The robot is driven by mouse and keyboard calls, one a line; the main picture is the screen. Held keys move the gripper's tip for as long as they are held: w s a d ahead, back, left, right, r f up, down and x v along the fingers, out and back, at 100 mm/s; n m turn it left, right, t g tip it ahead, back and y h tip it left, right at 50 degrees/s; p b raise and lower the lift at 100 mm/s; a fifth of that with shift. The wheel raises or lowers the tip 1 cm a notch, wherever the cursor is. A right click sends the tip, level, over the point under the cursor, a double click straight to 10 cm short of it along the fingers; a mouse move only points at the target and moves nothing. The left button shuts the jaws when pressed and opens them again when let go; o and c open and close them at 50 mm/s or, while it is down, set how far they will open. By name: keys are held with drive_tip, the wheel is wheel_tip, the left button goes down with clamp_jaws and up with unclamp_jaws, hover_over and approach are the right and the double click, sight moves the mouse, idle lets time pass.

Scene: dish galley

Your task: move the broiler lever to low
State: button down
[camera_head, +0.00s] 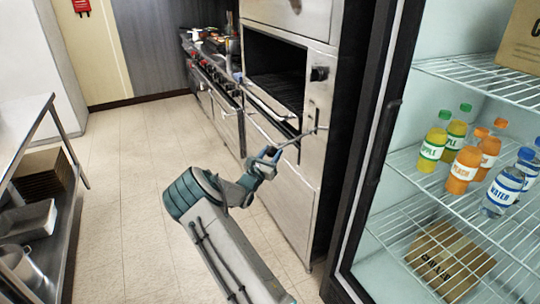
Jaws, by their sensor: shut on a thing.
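The broiler (283,185) is a tall stainless steel unit in the middle of the view, with an open dark cavity and a rack. Its lever (296,139) is a thin metal rod at the right of the front, below a black knob (319,74). The rod slants out from the panel, down and to the left. My gripper (271,152) is at the rod's outer left end, in front of the broiler, and is shut on it. The fingertips are small here, so the exact grip is hard to see. Any setting marks are too small to read.
A glass-fronted fridge (385,150) with bottles and boxes stands close at the right. A steel shelf table (50,110) is at the left. A range (215,85) stands beyond the broiler. The tiled floor (130,190) between them is clear.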

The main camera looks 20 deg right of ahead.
drive_tip(key=shift+a+f, duration=0.1)
drive_tip(key=shift+f, duration=0.1)
drive_tip(key=c, duration=0.9)
unclamp_jaws()
drive_tip(key=shift+w+f, duration=0.1)
drive_tip(key=shift+w, duration=0.1)
drive_tip(key=shift+s, duration=0.1)
drive_tip(key=b+v, duration=0.2)
drive_tip(key=v, duration=1.1)
drive_tip(key=shift+s+a, duration=0.2)
drive_tip(key=shift+s, duration=0.05)
drive_tip(key=shift+f, duration=0.15)
